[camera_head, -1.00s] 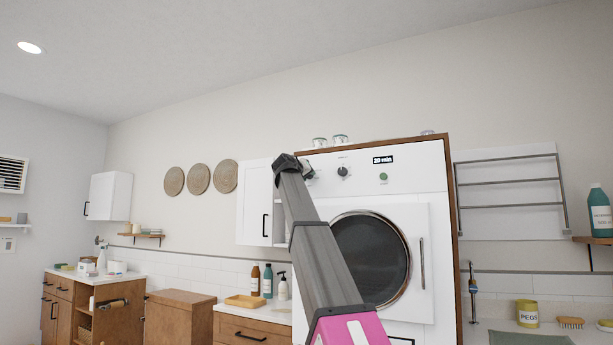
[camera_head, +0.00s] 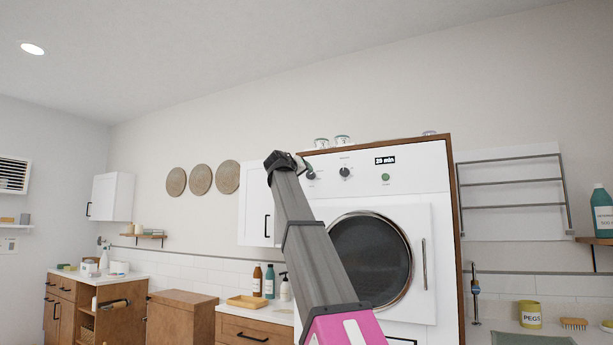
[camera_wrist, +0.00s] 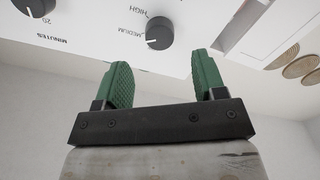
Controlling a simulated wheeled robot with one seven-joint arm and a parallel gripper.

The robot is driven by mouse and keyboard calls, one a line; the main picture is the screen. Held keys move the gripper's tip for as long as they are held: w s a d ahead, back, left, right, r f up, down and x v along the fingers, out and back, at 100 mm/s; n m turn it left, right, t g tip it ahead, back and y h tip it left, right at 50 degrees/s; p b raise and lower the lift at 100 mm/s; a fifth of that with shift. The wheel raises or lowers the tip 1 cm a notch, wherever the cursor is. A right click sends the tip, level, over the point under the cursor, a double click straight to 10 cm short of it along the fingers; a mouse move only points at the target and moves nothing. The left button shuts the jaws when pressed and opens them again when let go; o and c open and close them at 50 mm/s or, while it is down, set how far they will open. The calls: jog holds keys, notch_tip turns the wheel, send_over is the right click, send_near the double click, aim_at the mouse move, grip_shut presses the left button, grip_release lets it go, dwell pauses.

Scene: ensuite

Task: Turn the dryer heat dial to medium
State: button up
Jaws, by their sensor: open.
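The dryer (camera_head: 420,250) is a white front-loader in a wooden surround. Its heat dial (camera_wrist: 160,33) is a dark round knob with HIGH and MEDIUM printed beside it in the wrist view. A pale mark shows on the knob's lower-left side, but I cannot tell its exact setting. In the head view the heat dial (camera_head: 311,175) is the left knob, close beside my gripper (camera_head: 300,163). In the wrist view my gripper (camera_wrist: 161,60) is open and empty, its green fingers apart. The dial lies beyond the fingertips, roughly between them, with no visible contact.
A minutes dial (camera_wrist: 36,6) sits left of the heat dial in the wrist view. The panel also has a 20 min display (camera_head: 386,160) and a green button (camera_head: 385,177). A white wall cabinet (camera_head: 256,203) stands left of the dryer. Jars (camera_head: 342,140) stand on top.

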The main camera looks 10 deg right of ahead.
jog(key=v, duration=0.5)
dwell(0.5)
